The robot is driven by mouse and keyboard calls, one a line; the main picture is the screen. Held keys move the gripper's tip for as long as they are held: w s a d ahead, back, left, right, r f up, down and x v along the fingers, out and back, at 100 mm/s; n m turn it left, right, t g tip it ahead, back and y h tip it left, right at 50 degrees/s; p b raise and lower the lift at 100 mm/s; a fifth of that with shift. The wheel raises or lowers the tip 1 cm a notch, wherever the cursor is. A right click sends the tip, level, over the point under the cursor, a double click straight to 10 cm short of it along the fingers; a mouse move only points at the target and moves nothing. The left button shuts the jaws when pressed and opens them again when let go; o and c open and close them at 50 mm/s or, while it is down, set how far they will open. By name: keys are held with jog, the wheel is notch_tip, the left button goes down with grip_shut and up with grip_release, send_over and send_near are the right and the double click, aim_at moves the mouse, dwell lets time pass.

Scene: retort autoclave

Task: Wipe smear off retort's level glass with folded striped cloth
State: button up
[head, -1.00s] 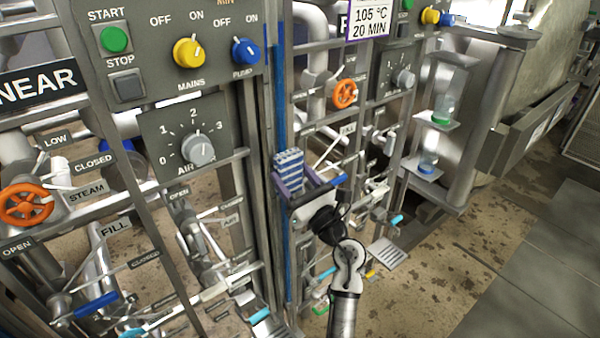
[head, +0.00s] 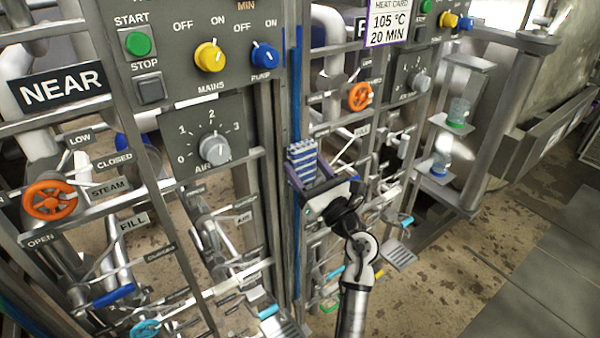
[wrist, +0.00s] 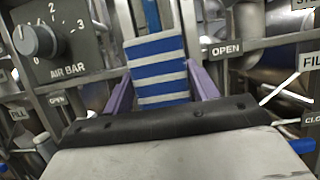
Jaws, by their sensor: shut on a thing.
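The folded blue-and-white striped cloth (head: 302,160) stands upright between the purple fingers of my gripper (head: 318,180). In the wrist view the cloth (wrist: 158,70) sits between both fingers, which are shut on it. A tall, thin blue upright tube (head: 295,90), which looks like the level glass, runs between the two control panels. In the wrist view its blue strip (wrist: 152,14) shows directly behind the top of the cloth. The cloth is in front of the tube; I cannot tell whether they touch. No smear can be made out, and the cloth hides part of the tube.
The near panel (head: 180,90) with knobs and buttons is left of the tube. An orange valve wheel (head: 360,96) and a heat card (head: 388,22) are to the right. Pipes and levers crowd both sides. Shelves with small jars (head: 458,112) stand farther right. Open floor is lower right.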

jog(key=shift+w+d+f+b, duration=0.2)
jog(key=shift+w+d+b, duration=0.1)
jog(key=shift+w+d, duration=0.45)
jog(key=shift+s+d, duration=0.2)
jog(key=shift+s+a+p, duration=0.25)
jog(key=shift+s+a, duration=0.3)
jog(key=shift+a, duration=0.3)
jog(key=shift+s+a+p, duration=0.2)
jog(key=shift+s+a, duration=0.35)
jog(key=shift+a, duration=0.25)
jog(key=shift+d, duration=0.1)
jog(key=shift+s+d+b, duration=0.2)
jog(key=shift+s+d, duration=0.35)
jog(key=shift+s, duration=0.25)
jog(key=shift+s+d+b, duration=0.15)
jog(key=shift+s+d, duration=0.45)
jog(key=shift+s, duration=0.25)
jog(key=shift+s+d+b, duration=0.2)
jog(key=shift+s+d, duration=0.35)
jog(key=shift+s, duration=0.25)
jog(key=shift+s+d+b, duration=0.3)
jog(key=shift+s+d, duration=0.6)
jog(key=shift+s, duration=0.3)
